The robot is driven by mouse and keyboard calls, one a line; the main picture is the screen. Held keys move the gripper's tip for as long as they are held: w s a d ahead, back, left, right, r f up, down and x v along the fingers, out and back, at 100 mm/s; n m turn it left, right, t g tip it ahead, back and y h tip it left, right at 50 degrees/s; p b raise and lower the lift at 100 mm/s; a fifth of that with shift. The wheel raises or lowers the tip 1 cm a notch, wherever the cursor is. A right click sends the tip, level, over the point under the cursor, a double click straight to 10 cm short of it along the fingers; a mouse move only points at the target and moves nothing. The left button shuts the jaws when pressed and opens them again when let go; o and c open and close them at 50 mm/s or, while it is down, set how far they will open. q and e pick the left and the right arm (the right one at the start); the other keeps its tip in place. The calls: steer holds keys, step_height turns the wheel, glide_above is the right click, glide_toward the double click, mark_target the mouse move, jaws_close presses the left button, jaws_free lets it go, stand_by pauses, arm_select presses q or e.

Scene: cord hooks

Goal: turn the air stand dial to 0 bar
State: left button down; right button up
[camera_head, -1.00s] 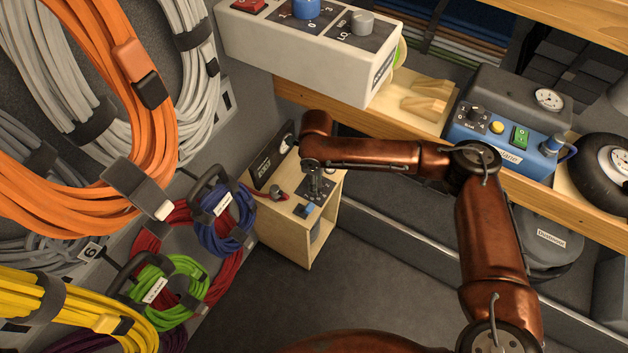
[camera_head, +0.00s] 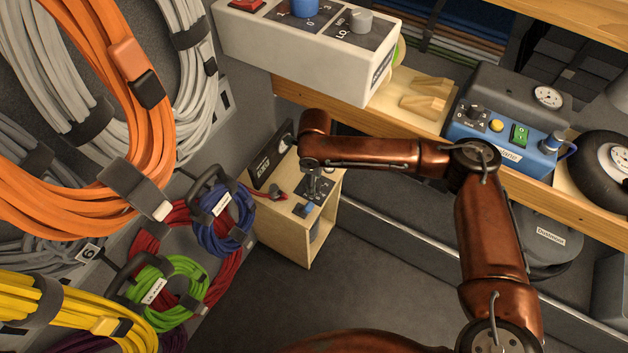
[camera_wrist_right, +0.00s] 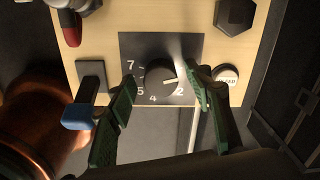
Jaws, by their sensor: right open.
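The air stand (camera_head: 324,225) is a small wooden box on the floor near the left wall, in the head view. Its black round dial (camera_wrist_right: 160,78) sits on a dark plate with white numbers in the right wrist view; 7, 5, 4 and 2 are readable. The dial's white mark points right; the numbers there are hidden by a finger. My right gripper (camera_wrist_right: 160,92) is open, its green fingers on either side of the dial with gaps to it. My left gripper is out of view.
Beside the dial are a blue-tipped lever (camera_wrist_right: 80,112), a red-tipped lever (camera_wrist_right: 71,30), a white button (camera_wrist_right: 226,75) and a black knob (camera_wrist_right: 236,14). Coiled cords (camera_head: 226,215) hang on hooks close left. A wooden shelf (camera_head: 430,150) with machines runs behind my arm.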

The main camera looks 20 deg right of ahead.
steer(key=shift+r, duration=0.3)
step_height(320, 180, up, 7)
steer(key=shift+f, duration=0.1)
stand_by(0.5)
